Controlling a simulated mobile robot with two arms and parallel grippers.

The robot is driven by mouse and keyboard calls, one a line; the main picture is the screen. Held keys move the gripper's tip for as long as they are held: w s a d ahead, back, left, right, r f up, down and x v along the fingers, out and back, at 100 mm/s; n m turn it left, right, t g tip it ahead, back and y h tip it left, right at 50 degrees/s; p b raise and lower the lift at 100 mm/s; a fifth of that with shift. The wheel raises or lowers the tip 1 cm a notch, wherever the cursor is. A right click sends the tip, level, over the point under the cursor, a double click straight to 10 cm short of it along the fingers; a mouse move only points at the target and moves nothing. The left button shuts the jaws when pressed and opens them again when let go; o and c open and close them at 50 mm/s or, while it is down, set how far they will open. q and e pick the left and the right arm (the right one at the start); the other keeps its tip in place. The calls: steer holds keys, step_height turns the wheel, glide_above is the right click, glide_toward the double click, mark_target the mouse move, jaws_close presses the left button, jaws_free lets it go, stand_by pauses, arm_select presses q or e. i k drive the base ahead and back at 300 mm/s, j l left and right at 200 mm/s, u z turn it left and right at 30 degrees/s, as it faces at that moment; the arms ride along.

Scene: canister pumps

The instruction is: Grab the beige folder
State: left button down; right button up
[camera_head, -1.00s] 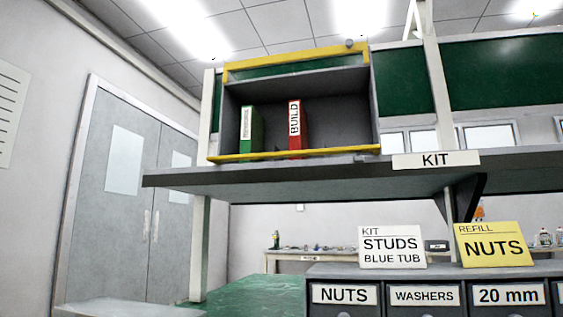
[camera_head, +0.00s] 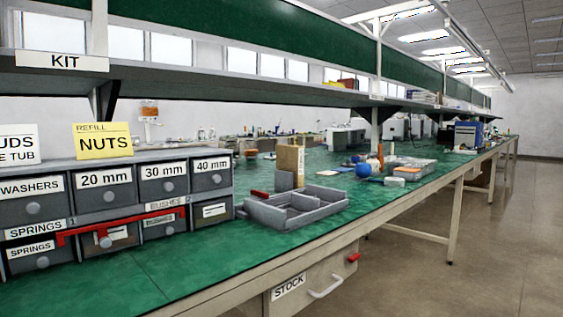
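A beige upright block-like thing (camera_head: 291,158) stands on the green bench behind a grey divided tray. It looks like a folder standing on end, but its label is too small to read. A small grey panel covers its lower left part. Neither of my grippers is in view.
A grey drawer cabinet (camera_head: 125,199) with a red bar across its front stands at left. The grey tray (camera_head: 262,213) is right of it on the bench (camera_head: 180,285). A blue ball (camera_head: 363,170) and small items lie farther right. A shelf (camera_head: 200,90) overhangs; the right floor is clear.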

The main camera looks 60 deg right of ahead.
mark_target(290, 157)
steer(key=z, duration=1.5)
steer(key=i+j+z, duration=0.15)
steer(key=z, duration=0.15)
steer(key=i+j+z, duration=0.1)
steer(key=j+z, duration=0.25)
